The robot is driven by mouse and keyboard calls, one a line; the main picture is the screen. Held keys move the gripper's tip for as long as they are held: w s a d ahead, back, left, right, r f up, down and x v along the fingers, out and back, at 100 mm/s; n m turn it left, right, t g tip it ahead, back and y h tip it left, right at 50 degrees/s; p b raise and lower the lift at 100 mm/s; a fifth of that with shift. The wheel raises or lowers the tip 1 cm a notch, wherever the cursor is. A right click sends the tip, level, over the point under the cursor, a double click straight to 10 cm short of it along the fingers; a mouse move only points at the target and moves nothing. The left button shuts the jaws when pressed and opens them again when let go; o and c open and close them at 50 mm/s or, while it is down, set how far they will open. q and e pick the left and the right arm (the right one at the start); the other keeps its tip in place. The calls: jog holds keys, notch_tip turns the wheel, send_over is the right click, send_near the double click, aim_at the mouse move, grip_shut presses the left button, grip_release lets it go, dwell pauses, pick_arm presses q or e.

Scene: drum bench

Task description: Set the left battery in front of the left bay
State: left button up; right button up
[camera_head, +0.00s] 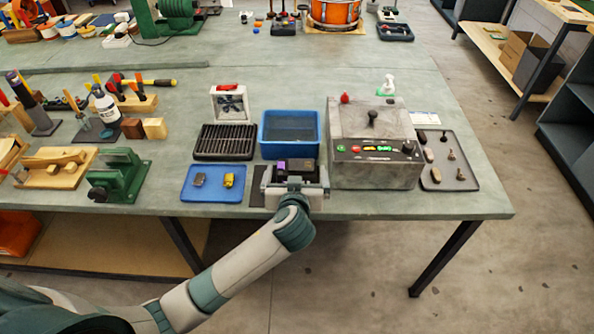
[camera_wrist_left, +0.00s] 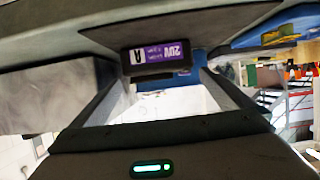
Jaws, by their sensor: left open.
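A dark battery with a purple label (camera_head: 281,166) is at the front of the bench, just beyond my left gripper (camera_head: 295,174). In the left wrist view the battery (camera_wrist_left: 157,58) shows its purple 20V label and the letter A, in the gap beyond the two fingers. My left gripper (camera_wrist_left: 163,85) is open, one finger on each side of that gap. I cannot tell whether it touches the battery. Another dark block (camera_head: 303,165) sits right of the purple label, partly hidden by the gripper. The bays cannot be made out clearly. My right gripper is out of view.
A blue bin (camera_head: 290,116) stands behind, with a black slatted rack (camera_head: 225,153) to its left. A blue tray (camera_head: 187,194) holds two small items. A grey machine (camera_head: 350,175) stands close on the right. A dark mat (camera_head: 257,194) lies left of the gripper.

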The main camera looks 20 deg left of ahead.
aim_at(297, 165)
pick_arm(q)
jog(key=p+x, duration=0.1)
jog(key=x, duration=0.2)
jog(key=shift+w+f, duration=0.15)
jog(key=shift+f, duration=0.1)
jog(key=shift+w+a+f+p, duration=0.15)
jog(key=shift+w+f+p, duration=0.2)
jog(key=shift+w, duration=0.2)
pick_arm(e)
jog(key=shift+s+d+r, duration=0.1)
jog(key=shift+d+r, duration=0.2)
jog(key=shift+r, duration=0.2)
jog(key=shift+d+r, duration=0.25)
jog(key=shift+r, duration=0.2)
pick_arm(q)
jog(key=c, duration=1.4)
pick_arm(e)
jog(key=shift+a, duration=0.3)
pick_arm(q)
jog(key=shift+r, duration=0.1)
jog(key=shift+r, duration=0.5)
notch_tip(297, 165, up, 9)
jog(key=shift+f+b, duration=0.1)
jog(key=shift+b, duration=0.85)
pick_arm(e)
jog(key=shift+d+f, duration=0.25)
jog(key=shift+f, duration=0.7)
